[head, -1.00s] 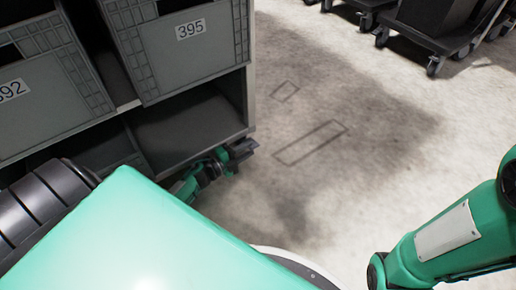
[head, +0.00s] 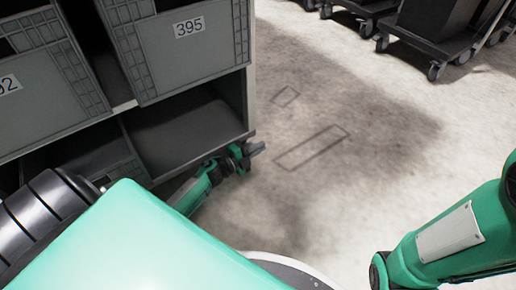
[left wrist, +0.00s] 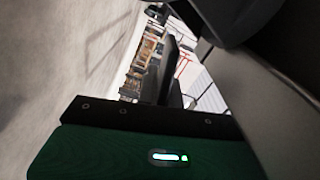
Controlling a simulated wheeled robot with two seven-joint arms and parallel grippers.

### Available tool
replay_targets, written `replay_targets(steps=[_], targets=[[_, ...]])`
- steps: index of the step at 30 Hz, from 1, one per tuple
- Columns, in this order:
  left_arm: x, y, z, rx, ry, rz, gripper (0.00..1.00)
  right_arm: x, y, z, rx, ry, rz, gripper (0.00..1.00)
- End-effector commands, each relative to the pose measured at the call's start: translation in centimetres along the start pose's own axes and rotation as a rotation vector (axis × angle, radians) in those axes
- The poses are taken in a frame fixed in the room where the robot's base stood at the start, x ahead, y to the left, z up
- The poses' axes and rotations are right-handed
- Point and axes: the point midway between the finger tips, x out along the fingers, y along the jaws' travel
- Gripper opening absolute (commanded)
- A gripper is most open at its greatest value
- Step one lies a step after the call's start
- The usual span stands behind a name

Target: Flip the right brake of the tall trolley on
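My left gripper (head: 256,148) is low beside the front right corner of a grey unit (head: 249,75) that holds grey bins. It is over the floor, and its fingers are too small and dark to show whether they are open. In the left wrist view the green and black gripper body fills the bottom, and a dark part stands up from it. No brake can be made out in either view. Dark trolleys (head: 428,45) with castors stand at the top right. I cannot tell which unit is the tall trolley. My right gripper is out of view.
A grey bin labelled 395 (head: 190,60) hangs over an open dark shelf bay (head: 185,135). Another bin (head: 40,95) is to its left. The concrete floor (head: 370,160) right of the unit is clear, with two drawn rectangles on it.

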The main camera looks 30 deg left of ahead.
Motion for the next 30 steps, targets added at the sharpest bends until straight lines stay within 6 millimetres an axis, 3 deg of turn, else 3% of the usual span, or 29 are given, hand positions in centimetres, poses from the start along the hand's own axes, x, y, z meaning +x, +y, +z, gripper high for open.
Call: replay_targets(steps=[10, 30], targets=[[0.0, 0.5, 0.0, 0.074, -0.001, 0.0, 0.0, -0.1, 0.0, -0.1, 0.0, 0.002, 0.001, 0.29], [0.0, 2.6, 0.6, 0.479, 0.0, 0.0, 0.0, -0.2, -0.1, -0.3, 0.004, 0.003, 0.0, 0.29]])
